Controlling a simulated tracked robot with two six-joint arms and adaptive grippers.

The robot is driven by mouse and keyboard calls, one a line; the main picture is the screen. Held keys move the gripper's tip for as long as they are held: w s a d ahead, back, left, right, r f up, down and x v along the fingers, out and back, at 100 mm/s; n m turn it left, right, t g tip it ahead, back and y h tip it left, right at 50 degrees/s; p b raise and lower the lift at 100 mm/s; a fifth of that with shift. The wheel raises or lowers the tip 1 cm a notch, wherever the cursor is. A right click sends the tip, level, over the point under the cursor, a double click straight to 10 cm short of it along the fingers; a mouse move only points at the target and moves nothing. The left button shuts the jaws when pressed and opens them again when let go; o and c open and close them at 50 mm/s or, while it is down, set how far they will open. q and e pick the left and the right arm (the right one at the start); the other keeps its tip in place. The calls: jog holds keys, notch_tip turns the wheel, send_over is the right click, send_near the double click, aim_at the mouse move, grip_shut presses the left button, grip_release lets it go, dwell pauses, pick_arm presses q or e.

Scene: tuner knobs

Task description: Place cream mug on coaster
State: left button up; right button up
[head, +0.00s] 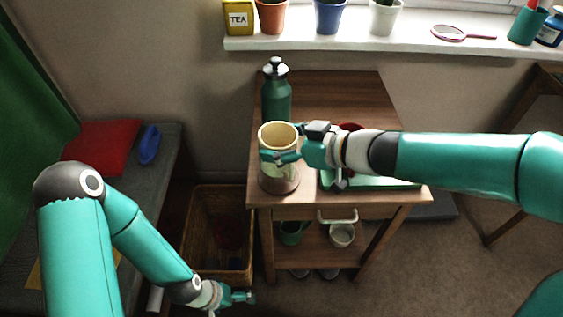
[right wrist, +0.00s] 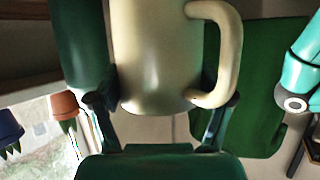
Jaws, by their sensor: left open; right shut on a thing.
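The cream mug (head: 278,136) is upright over the front left of the small wooden table. My right gripper (head: 287,156) is shut on its side. In the right wrist view the cream mug (right wrist: 160,60) sits between the two fingers (right wrist: 162,108), with its handle to the right. A round brown coaster (head: 279,187) shows below the mug, near the table's front left corner. The mug hides part of it, and I cannot tell whether the two touch. My left gripper (head: 243,297) is open and empty, low by the wicker basket.
A green bottle (head: 276,100) stands close behind the mug. A red thing (head: 350,127) and a green item (head: 390,183) lie partly under my right arm. The wooden table (head: 345,90) is bare at the back right. A wicker basket (head: 190,235) stands on the floor to the left.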

notch_tip(320, 180, down, 4)
jog(key=b, duration=0.3)
jog(key=shift+f, duration=0.15)
jog(key=o, duration=1.5)
jog(key=shift+c, duration=0.2)
